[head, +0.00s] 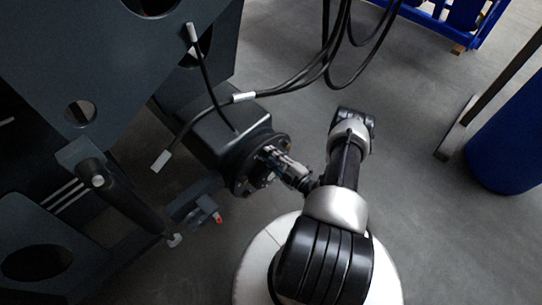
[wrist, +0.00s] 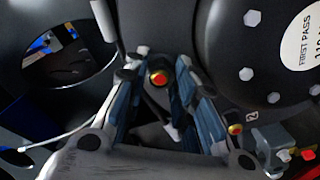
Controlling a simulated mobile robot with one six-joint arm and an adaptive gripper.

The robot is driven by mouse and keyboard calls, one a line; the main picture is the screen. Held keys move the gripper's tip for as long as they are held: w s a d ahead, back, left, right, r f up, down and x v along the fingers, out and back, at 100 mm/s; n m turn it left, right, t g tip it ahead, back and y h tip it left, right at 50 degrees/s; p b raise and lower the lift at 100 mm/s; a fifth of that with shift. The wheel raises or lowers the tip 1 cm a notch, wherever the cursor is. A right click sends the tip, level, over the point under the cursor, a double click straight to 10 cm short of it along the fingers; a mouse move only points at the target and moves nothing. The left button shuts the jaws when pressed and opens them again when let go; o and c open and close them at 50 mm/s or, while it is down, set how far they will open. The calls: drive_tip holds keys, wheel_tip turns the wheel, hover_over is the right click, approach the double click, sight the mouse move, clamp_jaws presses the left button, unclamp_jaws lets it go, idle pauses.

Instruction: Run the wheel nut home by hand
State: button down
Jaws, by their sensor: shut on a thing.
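My gripper (head: 277,158) reaches the face of the round dark wheel hub (head: 240,183) in the head view. A similar brass and red piece (wrist: 235,129) shows to the right of the right finger. The dark hub flange, with several grey hex heads (wrist: 246,74), fills the upper right.
A white label (wrist: 300,40) reading "FIRST PASS" is on the round dark part. Black hoses (head: 300,75) hang above the hub. A grey bracket with a red tip (head: 218,219) lies below it.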

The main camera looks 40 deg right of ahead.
drive_tip(key=c, duration=1.2)
unclamp_jaws()
drive_tip(key=shift+w, duration=0.1)
drive_tip(key=shift+c, duration=0.2)
drive_tip(key=shift+c, duration=0.4)
drive_tip(key=shift+c, duration=0.7)
drive_tip(key=shift+s+d, duration=0.1)
drive_tip(key=shift+s, duration=1.05)
